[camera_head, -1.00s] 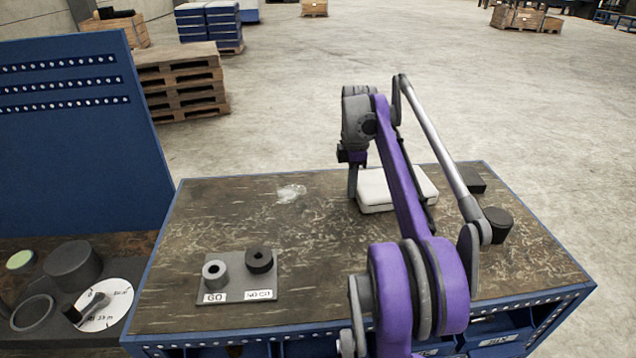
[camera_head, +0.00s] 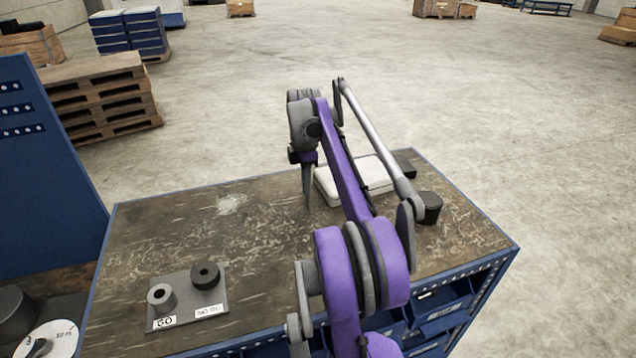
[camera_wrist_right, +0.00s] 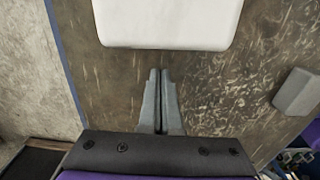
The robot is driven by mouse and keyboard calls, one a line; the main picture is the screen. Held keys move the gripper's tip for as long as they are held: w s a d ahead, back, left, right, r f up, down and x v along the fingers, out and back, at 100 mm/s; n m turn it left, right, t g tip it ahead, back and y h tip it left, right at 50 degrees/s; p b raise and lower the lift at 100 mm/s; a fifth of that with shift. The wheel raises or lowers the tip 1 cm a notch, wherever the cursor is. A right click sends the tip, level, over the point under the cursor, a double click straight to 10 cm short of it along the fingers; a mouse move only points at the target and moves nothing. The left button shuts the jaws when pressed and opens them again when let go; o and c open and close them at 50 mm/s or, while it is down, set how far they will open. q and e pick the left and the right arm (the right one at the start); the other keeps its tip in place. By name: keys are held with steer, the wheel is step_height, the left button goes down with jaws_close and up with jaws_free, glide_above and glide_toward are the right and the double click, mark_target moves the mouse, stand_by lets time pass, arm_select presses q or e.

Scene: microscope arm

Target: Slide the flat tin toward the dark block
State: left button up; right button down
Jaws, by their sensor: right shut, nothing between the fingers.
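The flat tin (camera_head: 327,188) is a low, white, round-cornered box lying on the worn workbench top, partly hidden by my right arm. In the right wrist view it fills the top middle (camera_wrist_right: 168,22). The dark block (camera_head: 405,164) stands just beyond its right end; the gap looks small, and contact is unclear. My right gripper (camera_head: 308,204) points down beside the tin's left end, shut and empty. In the wrist view its fingers (camera_wrist_right: 160,76) lie together, with a strip of bench visible between them and the tin. My left gripper is not in view.
A dark cylinder (camera_head: 430,208) stands near the bench's right edge. A grey gauge plate (camera_head: 184,318) with two ring-shaped pieces lies at front left. The bench top (camera_head: 150,235) left of my gripper is clear. Pallets and crates stand on the floor behind.

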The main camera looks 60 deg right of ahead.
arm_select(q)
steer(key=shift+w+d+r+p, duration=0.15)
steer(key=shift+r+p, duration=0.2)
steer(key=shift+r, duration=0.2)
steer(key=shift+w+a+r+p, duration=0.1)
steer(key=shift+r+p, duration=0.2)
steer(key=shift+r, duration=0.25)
arm_select(e)
step_height(320, 180, up, 10)
steer(key=shift+w+a, duration=0.3)
steer(key=shift+a, duration=0.15)
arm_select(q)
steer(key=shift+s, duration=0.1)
